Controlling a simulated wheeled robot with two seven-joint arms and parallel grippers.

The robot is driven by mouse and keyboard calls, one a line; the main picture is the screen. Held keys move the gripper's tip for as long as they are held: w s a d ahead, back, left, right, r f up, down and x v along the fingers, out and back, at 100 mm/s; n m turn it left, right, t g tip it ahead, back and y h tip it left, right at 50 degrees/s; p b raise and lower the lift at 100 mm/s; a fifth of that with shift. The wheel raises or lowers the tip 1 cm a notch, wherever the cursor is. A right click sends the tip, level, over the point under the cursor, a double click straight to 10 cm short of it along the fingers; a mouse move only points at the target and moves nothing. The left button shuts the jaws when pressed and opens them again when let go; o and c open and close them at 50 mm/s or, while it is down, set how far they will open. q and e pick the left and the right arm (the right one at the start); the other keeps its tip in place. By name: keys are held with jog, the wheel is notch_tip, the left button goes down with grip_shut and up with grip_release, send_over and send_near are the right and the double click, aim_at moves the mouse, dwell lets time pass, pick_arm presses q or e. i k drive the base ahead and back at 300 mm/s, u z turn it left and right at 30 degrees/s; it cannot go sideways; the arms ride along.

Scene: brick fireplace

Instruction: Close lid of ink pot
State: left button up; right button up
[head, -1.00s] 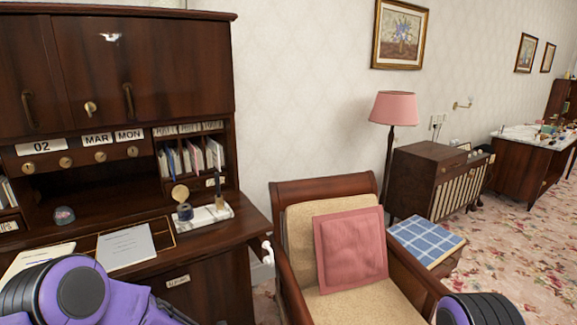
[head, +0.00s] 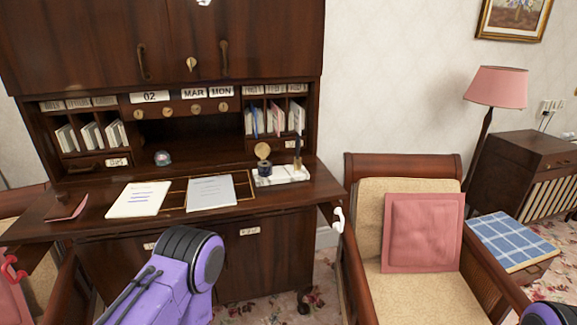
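The ink pot (head: 264,170) is a small dark blue jar on a white stand at the right side of the desk top. Its round gold lid (head: 262,150) stands up above the jar, open. A dark pen stands upright at the right of the same stand (head: 293,174). My purple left arm is in the lower middle of the view, in front of the desk. A piece of my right arm shows at the bottom right corner.
The wooden desk (head: 322,188) holds papers (head: 138,200), a grey booklet (head: 211,192), a brown notebook (head: 66,206) and a small dark round object (head: 162,158). A chair with a pink cushion (head: 422,232) stands close at the right. Another chair is at the left edge.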

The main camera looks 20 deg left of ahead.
aim_at(262, 150)
jog(key=u, duration=1.5)
jog(key=i, duration=0.9)
jog(key=z, duration=0.2)
